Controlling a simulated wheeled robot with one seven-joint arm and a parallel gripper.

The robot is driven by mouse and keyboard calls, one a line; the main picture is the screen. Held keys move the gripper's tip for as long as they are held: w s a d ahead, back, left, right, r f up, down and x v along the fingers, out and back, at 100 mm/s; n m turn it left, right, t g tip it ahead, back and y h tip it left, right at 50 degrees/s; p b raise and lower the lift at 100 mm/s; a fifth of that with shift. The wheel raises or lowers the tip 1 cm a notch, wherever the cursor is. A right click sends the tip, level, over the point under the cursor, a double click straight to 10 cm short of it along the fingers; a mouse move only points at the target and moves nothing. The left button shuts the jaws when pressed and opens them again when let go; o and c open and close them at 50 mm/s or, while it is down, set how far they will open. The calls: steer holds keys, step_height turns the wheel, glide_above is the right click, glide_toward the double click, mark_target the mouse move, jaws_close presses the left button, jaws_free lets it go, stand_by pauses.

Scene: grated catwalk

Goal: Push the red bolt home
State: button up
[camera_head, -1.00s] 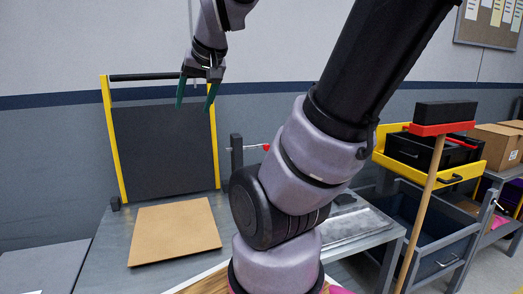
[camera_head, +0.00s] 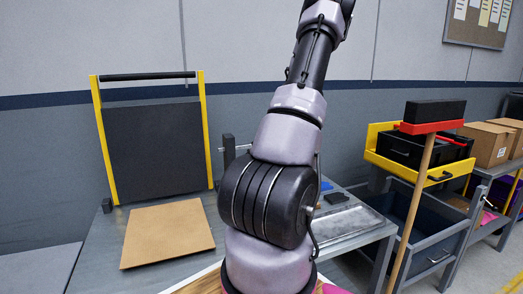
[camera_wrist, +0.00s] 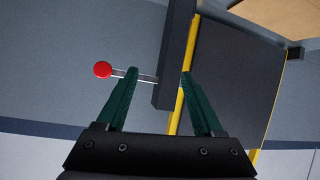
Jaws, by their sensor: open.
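The red bolt's round knob (camera_wrist: 102,69) shows in the wrist view, left of my left fingertip. Its thin metal rod runs right from the knob, past that fingertip, to a dark upright post (camera_wrist: 176,52). My gripper (camera_wrist: 160,74) is open and empty, with its two green fingers apart and pointing towards the rod and post. I cannot tell whether a finger touches the rod. In the head view the post (camera_head: 229,151) stands right of the yellow-framed dark panel (camera_head: 155,150). The knob is hidden there behind my arm, and my gripper is out of frame.
A tan board (camera_head: 167,233) lies on the grey bench in front of the panel. A shallow metal tray (camera_head: 346,224) lies on the bench's right part. A broom (camera_head: 423,185) with a red and black head stands at the right, before a yellow-trimmed cart (camera_head: 376,154).

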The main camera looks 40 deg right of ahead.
steer(key=s+d+m+t+h, duration=0.3)
steer(key=s+d+t, duration=0.2)
steer(key=d, duration=0.2)
steer(key=x, duration=1.1)
steer(key=shift+d, duration=0.15)
steer(key=shift+s+f, duration=0.1)
